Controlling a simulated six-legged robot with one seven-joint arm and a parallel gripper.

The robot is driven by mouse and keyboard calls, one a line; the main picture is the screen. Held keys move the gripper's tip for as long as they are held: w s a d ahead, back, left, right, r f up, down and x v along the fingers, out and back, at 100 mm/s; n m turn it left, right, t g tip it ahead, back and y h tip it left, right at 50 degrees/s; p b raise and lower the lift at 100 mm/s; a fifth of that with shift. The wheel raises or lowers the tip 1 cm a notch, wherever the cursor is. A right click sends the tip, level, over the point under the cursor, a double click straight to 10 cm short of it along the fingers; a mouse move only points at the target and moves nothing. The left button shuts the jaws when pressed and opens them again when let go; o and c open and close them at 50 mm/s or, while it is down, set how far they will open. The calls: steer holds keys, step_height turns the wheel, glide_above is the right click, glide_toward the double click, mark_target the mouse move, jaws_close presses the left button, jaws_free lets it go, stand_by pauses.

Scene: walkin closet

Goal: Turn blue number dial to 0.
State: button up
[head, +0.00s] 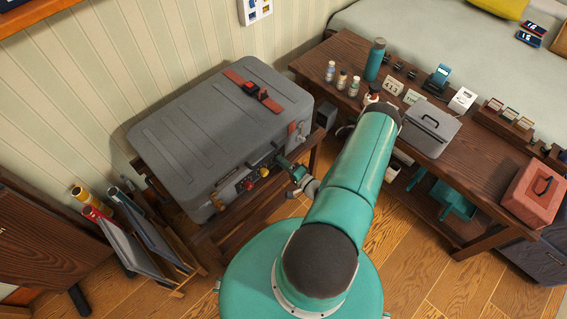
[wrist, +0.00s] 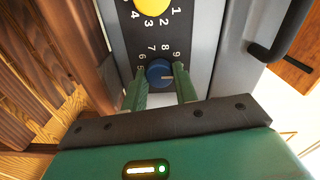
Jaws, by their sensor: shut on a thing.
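The blue number dial (wrist: 159,71) sits on a dark panel strip with white digits around it; 5 to 9 are readable in the wrist view. A short pale mark on the dial points toward the right side of the picture. My gripper (wrist: 160,86) is shut on the blue dial, with one green finger on each side. The digits at the dial's lower side are hidden by the fingers. In the head view, my gripper (head: 281,160) is at the front face of the grey case (head: 220,125), and the blue dial is not clearly visible there.
A yellow dial (wrist: 150,4) is above the blue one in the wrist view. A dark handle (wrist: 282,40) stands out at the right. The case rests on a wooden stand (head: 259,207). A wooden table (head: 465,180) with bottles and boxes is to the right.

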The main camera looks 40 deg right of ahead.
stand_by(0.4)
steer(key=o, duration=1)
steer(key=shift+c, duration=0.2)
steer(key=s, duration=1.4)
steer(key=shift+r, duration=0.15)
steer(key=shift+d, duration=0.1)
